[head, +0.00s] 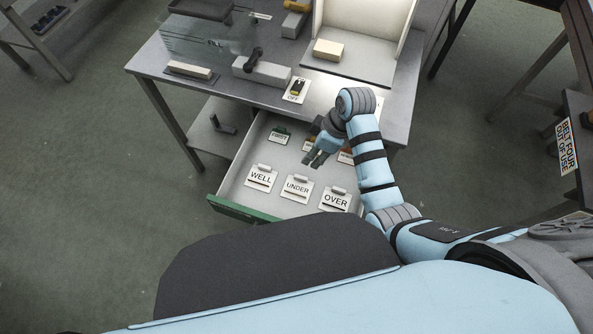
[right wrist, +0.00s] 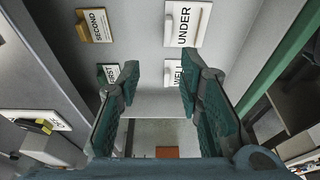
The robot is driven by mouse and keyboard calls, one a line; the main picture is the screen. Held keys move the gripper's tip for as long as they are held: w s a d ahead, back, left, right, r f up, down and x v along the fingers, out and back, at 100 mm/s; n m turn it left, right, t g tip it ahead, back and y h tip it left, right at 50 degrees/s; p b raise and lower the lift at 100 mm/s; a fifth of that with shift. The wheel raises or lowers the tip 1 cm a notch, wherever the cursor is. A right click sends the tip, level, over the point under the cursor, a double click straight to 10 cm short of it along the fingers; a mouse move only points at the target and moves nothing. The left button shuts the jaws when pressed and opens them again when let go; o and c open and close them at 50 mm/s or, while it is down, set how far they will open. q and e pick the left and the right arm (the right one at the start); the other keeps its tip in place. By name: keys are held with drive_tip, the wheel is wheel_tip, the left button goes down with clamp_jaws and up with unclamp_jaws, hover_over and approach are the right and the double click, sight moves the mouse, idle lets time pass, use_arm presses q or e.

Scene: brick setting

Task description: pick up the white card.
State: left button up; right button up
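Several white cards with grey clips lie in an open drawer (head: 229,190): WELL (head: 261,178), UNDER (head: 297,188) and OVER (head: 335,198) in its front row. My right gripper (head: 317,160) hangs over the drawer, behind the UNDER card. In the right wrist view its fingers (right wrist: 160,80) are apart with nothing between them. That view also shows the UNDER card (right wrist: 184,24) and the WELL card (right wrist: 174,72), partly covered by a finger. My left gripper is out of view.
The drawer has walls and a green front (head: 240,209). Bricks and a tray stand on the bench (head: 215,84).

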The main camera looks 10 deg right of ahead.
drive_tip(key=b, duration=0.3)
hover_over(301, 177)
drive_tip(key=s+d, duration=0.1)
drive_tip(key=d, duration=0.1)
wheel_tip(301, 177, down, 7)
drive_tip(key=shift+f, duration=0.1)
drive_tip(key=b+x, duration=0.2)
drive_tip(key=x, duration=0.3)
drive_tip(key=shift+w+a+f, duration=0.1)
drive_tip(key=shift+w+f, duration=0.05)
drive_tip(key=shift+f, duration=0.2)
drive_tip(key=shift+a, duration=0.1)
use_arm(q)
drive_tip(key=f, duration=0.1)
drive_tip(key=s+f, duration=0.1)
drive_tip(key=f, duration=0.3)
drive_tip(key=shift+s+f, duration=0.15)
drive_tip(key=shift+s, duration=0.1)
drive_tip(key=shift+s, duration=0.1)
use_arm(e)
drive_tip(key=shift+c, duration=0.4)
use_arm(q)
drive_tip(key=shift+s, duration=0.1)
use_arm(e)
clamp_jaws()
